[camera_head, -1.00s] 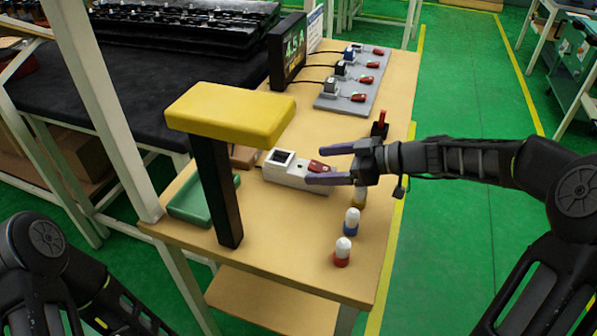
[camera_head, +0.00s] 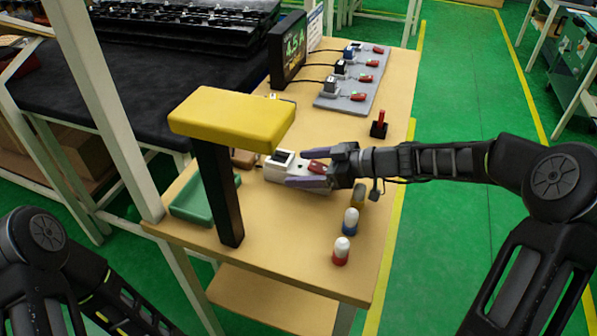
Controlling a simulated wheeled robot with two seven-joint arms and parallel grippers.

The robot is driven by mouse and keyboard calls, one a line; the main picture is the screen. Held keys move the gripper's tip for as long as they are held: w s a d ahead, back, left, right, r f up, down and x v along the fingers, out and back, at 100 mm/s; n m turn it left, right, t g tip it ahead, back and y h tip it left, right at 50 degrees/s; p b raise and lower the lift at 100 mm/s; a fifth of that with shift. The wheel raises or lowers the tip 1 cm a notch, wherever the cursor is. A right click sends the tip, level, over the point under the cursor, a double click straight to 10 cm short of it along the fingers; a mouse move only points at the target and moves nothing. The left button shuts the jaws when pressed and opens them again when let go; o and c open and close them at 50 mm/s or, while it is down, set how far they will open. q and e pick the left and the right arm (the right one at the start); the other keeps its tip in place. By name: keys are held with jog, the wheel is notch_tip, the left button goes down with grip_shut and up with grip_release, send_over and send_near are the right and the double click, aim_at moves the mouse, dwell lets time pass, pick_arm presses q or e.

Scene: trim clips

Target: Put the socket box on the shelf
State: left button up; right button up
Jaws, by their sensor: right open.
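The socket box (camera_head: 279,170) is a white box with a dark socket on its left end and a red switch on its right. It lies on the wooden table. My right gripper (camera_head: 302,168) is open, and its two purple fingers are on either side of the box's right end. I cannot tell whether they touch it, and the near finger hides part of the box. A wooden shelf (camera_head: 270,300) shows low under the tabletop. My left arm shows at the lower left, but its gripper is out of view.
A yellow block on a black post (camera_head: 232,118) rises left of the box. A green tray (camera_head: 195,205) lies beside it. Small white-topped bottles (camera_head: 342,250) stand at the front right. A grey panel with sockets (camera_head: 350,97) and a display (camera_head: 288,50) stand farther back.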

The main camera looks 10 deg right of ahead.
jog(key=shift+c, duration=0.4)
grip_shut()
dwell(0.4)
